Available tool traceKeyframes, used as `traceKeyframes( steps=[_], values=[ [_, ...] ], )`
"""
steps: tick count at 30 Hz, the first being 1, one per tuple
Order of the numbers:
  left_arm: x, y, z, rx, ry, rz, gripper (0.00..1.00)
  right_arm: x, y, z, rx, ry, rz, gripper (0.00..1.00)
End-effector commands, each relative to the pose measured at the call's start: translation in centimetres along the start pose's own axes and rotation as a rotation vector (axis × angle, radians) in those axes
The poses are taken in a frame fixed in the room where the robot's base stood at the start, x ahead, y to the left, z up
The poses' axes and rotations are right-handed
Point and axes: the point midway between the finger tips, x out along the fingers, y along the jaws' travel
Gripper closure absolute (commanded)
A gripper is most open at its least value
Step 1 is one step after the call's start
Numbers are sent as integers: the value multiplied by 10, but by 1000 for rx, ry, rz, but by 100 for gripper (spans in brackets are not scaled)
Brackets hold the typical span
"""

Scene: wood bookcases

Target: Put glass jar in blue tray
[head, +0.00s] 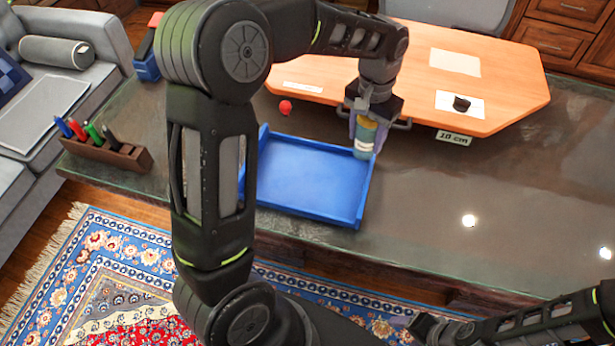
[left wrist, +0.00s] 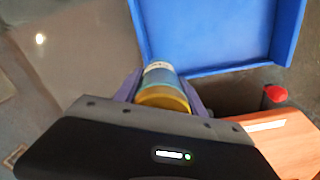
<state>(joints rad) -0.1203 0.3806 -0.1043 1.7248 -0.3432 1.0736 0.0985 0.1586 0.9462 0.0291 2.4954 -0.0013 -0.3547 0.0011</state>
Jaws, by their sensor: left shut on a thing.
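The glass jar (head: 365,136) has a yellowish lid, a bluish body and a pale label. My left gripper (head: 364,125) is shut on the jar and holds it upright at the right side of the blue tray. The jar (left wrist: 164,88) also shows between the fingers of the left gripper (left wrist: 163,90) in the left wrist view. The blue tray (head: 308,184) lies on the dark counter and looks empty, though my arm hides part of its left side. I cannot tell whether the jar is over the tray's right wall or just beyond it. My right gripper is not clearly visible.
A red ball (head: 285,107) lies behind the tray. An orange board (head: 400,60) with papers and a small black object (head: 461,103) is at the back. A wooden pen holder (head: 108,153) stands at left. The counter's right side (head: 500,190) is clear.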

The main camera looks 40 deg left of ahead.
Motion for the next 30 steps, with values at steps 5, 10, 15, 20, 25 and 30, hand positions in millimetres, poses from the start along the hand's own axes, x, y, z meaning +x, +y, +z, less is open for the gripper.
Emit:
traceKeyframes(
  steps=[5, 10, 15, 20, 25, 30],
  values=[
    [-9, -45, 33, 152, 7, 9, 100, 11, 4, 0, 0, 1, 0, 27],
    [-19, -85, 73, 334, 9, 3, 100, 18, 7, 0, 0, 1, 0, 27],
    [-26, -106, 101, 460, 3, -7, 100, 22, 9, 0, 0, 2, 0, 27],
    [-28, -112, 110, 508, 1, -12, 100, 23, 9, 0, 0, 2, 0, 27],
    [-29, -112, 110, 511, 0, -12, 100, 23, 9, 0, 0, 2, 0, 27],
    [-26, -112, 110, 510, -1, -11, 100, 23, 9, 0, 0, 2, 0, 27]
  ],
)
